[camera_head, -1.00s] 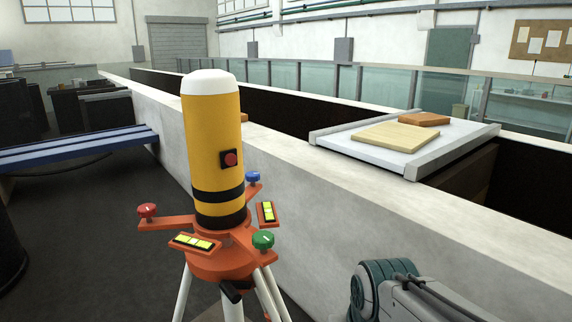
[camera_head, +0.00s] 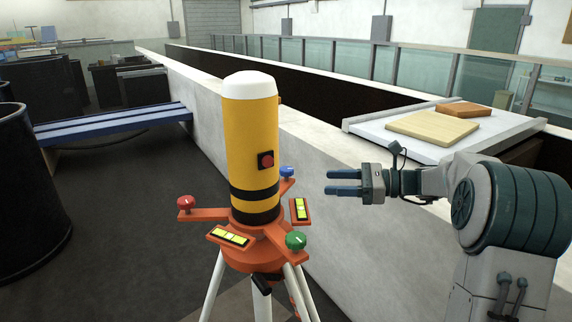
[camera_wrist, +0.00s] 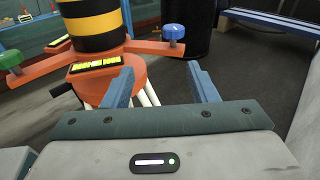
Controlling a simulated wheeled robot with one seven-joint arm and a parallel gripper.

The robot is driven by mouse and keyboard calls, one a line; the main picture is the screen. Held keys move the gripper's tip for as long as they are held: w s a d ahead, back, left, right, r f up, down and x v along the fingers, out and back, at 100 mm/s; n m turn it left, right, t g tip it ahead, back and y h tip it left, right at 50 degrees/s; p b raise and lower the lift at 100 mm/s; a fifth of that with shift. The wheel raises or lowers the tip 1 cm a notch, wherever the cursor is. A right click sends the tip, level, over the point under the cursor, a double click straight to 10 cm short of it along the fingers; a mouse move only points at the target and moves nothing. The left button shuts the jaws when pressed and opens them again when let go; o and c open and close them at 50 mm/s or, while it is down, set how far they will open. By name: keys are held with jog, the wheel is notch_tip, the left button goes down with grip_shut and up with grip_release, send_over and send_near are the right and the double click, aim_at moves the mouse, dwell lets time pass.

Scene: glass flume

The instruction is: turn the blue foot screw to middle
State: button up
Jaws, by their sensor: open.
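The blue foot screw (camera_head: 287,172) is a small blue knob at the end of an orange arm, behind the yellow cylinder (camera_head: 250,140) in the head view. In the wrist view the blue foot screw (camera_wrist: 173,33) stands upright on its orange arm, beyond my fingers. My gripper (camera_head: 328,182) is open and empty, to the right of the blue screw and apart from it. In the wrist view my gripper (camera_wrist: 160,75) has its two blue fingers spread, with the screw ahead between their directions. A level vial (camera_wrist: 96,65) lies near the left finger.
A red screw (camera_head: 185,202) and a green screw (camera_head: 295,240) sit on the other orange arms. The tripod has white legs (camera_head: 212,290). A pale flume wall (camera_head: 345,160) runs behind. A board (camera_head: 432,136) lies on a white cover at right.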

aim_at(286, 168)
jog(key=shift+m+t+y, duration=0.4)
jog(key=shift+m+y, duration=0.1)
jog(key=w+a+p, duration=0.1)
jog(key=a, duration=0.3)
jog(key=w+a+p, duration=0.1)
jog(key=a, duration=0.3)
jog(key=w+a+r, duration=0.1)
jog(key=w+a, duration=0.1)
jog(key=a, duration=0.2)
jog(key=shift+w+a+p, duration=0.1)
jog(key=shift+a+p, duration=0.05)
jog(key=shift+p, duration=0.25)
jog(key=c, duration=1)
